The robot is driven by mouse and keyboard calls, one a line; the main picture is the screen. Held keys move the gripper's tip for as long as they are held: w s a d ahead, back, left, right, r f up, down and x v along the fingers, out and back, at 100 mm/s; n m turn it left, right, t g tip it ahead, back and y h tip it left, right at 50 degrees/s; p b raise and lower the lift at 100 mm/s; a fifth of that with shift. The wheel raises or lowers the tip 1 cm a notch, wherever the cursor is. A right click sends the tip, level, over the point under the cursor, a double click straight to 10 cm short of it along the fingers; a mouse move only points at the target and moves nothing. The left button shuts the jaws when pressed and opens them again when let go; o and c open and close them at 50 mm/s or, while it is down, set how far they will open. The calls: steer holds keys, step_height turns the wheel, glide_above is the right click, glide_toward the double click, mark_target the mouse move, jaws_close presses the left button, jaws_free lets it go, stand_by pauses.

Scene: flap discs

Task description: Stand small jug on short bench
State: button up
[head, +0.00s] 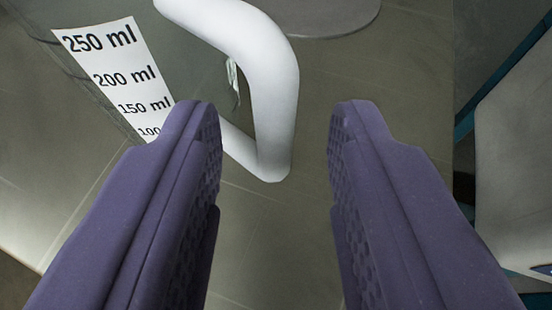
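The small jug (30,125) is a clear measuring jug at the upper left, with a white scale label (115,75) marked in ml. Its thick white handle (275,80) sticks out to the right, in the upper middle. My gripper (275,115) is open, with its two purple fingers apart. The lower part of the handle shows in the gap between the fingertips, nearer the left finger. I cannot tell whether the left finger touches it. The left finger hides part of the jug's label and lower side. I cannot make out the short bench for certain.
A grey-brown tiled surface (265,240) lies beneath and looks clear between the fingers. A round grey thing (325,15) is cut off at the top edge. At the right are a pale panel (515,160) and a teal edge (500,80).

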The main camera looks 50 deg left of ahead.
steer(key=p+v, duration=0.2)
steer(key=v, duration=1)
steer(key=shift+p, duration=0.35)
steer(key=shift+r, duration=0.1)
